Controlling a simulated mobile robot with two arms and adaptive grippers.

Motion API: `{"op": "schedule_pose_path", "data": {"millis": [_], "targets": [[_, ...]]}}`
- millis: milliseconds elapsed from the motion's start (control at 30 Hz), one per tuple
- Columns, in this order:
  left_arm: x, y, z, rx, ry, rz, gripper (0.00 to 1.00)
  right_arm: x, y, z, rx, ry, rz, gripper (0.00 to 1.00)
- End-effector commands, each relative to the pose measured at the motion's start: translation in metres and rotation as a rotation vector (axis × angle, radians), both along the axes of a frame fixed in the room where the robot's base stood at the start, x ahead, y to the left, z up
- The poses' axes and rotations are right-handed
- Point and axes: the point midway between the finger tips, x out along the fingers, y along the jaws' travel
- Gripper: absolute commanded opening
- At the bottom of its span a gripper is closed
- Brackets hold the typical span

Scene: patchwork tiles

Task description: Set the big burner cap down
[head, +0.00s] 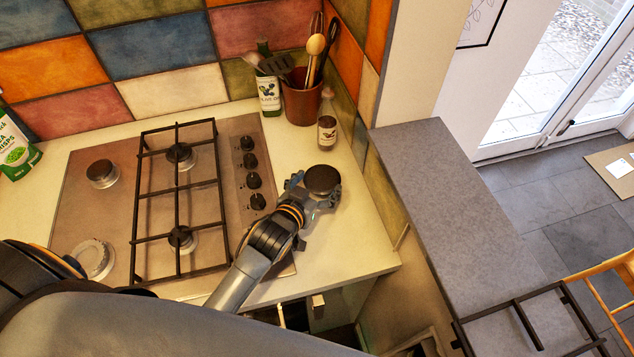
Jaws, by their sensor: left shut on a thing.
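The big burner cap (322,179) is a dark round disc. My left gripper (318,196) is shut on it and holds it over the pale counter, right of the hob's knobs. How high it is above the counter is hard to tell. The steel gas hob (75,205) fills the counter to the left. Its front left burner (93,259) shows a bare, pale ring with no cap. The back left burner (102,173) has a dark cap. My right gripper is not in view.
A black pan support (177,205) stands over the middle burners. A utensil pot (302,100), a green-labelled bottle (269,95) and a small bottle (327,130) stand behind the gripper. A black barred frame (530,322) is at the lower right. The front right counter (345,255) is clear.

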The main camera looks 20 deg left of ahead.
Motion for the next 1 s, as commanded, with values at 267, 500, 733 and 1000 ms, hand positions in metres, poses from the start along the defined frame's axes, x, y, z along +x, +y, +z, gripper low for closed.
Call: {"op": "schedule_pose_path", "data": {"millis": [267,500,733,1000], "targets": [[-0.001,0.0,-0.009,0.002,0.008,0.0,0.9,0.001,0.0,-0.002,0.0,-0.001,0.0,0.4],[-0.003,0.0,-0.011,0.002,0.013,-0.001,1.0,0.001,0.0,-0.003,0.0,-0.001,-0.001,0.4],[-0.004,-0.001,-0.01,0.003,0.016,-0.002,1.0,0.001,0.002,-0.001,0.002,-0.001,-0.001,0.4],[-0.032,0.003,0.012,0.001,0.01,-0.001,1.0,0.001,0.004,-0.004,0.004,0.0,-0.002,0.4]]}}
